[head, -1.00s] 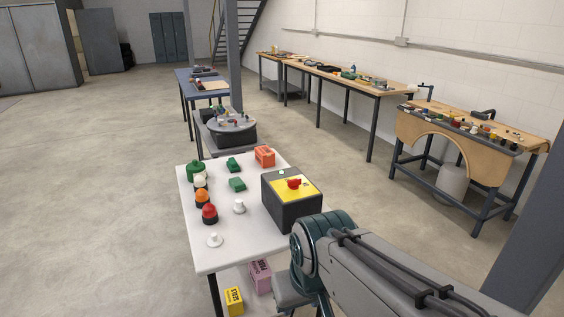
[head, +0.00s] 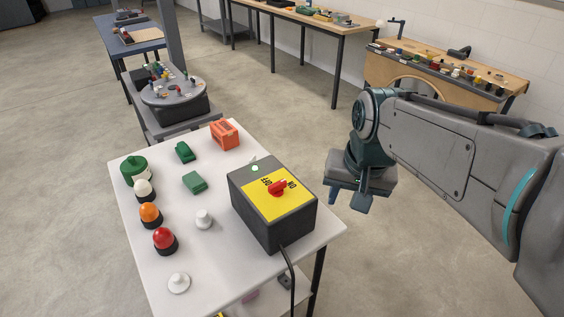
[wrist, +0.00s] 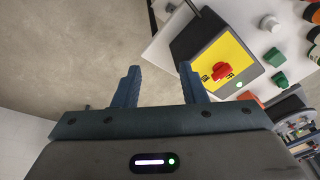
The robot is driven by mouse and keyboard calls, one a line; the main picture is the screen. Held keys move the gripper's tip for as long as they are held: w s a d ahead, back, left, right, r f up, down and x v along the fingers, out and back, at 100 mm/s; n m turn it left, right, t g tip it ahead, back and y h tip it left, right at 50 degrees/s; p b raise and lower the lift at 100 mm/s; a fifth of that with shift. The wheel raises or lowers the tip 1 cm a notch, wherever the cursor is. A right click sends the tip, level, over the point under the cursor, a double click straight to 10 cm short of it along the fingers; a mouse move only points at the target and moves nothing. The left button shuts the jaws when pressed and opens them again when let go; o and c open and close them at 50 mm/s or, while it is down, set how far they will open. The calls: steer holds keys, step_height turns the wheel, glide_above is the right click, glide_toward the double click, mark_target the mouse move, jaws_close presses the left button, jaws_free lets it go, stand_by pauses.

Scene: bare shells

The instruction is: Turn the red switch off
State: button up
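The red switch (head: 278,187) is a rotary knob on the yellow top plate of a dark grey box (head: 273,228). The box stands at the right side of a white table. OFF and ON are printed on the plate, and a small pale green lamp (head: 255,168) shows near its back corner. The knob appears to point toward ON. My gripper (head: 346,201) is to the right of the box, past the table edge and apart from it. In the wrist view my gripper (wrist: 158,88) has its fingers spread with nothing between them, and the red switch (wrist: 221,71) lies right of them.
Red, orange and white domed lamps (head: 150,214) and a green one line the table's left side. Green blocks (head: 194,183), an orange block (head: 225,134) and white knobs (head: 204,219) also stand there. A black cable (head: 293,275) hangs from the box.

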steer(key=w+a+m+g+b, duration=0.2)
steer(key=w+a+m, duration=0.35)
steer(key=w, duration=0.75)
steer(key=m, duration=0.3)
glide_above(277, 184)
steer(key=f, duration=0.1)
steer(key=shift+g+h, duration=0.3)
step_height(277, 184, down, 14)
steer(key=shift+r, duration=0.2)
steer(key=shift+c, duration=0.4)
jaws_close()
